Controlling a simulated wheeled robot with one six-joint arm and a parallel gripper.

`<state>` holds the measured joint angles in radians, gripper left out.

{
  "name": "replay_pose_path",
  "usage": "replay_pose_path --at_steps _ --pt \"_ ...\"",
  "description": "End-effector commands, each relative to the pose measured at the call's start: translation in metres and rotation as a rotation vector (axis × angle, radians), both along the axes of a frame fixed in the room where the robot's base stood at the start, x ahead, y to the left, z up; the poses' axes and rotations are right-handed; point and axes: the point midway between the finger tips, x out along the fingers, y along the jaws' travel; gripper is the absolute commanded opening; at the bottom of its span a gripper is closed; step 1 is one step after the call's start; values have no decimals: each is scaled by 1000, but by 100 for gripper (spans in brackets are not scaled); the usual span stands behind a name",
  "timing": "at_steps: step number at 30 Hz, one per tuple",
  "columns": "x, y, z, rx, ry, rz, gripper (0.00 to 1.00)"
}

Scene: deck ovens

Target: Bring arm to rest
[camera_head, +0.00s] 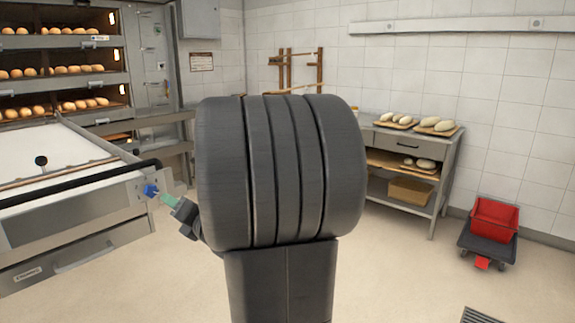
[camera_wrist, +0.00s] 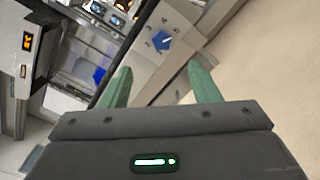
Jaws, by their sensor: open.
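My gripper (camera_head: 167,197) is at the left of my dark arm in the head view, with its green fingers pointing left toward a blue knob (camera_head: 150,190) on the end of a steel loader (camera_head: 125,198). In the wrist view my gripper (camera_wrist: 160,66) has its two green fingers spread apart with nothing held between them. The blue knob (camera_wrist: 164,40) shows beyond the fingertips on a metal plate. In the wrist view the knob looks apart from both fingers. My arm's large dark links fill the middle of the head view and hide what lies behind them.
Deck ovens with several bread rolls (camera_head: 60,70) stand at the back left. A steel worktable (camera_head: 445,160) with loaves on boards stands behind my arm at right. A red bin (camera_head: 494,219) sits on a dark trolley (camera_head: 487,246) at far right. The floor (camera_head: 400,280) in front is open.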

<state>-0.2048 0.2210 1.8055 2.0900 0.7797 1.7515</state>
Motion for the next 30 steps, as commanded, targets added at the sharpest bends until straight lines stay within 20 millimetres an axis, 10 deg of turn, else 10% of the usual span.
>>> replay_pose_path --at_steps 19,30 --pt "86 103 -1 -4 -5 4 56" --pt "82 100 -3 -267 -317 0 56"
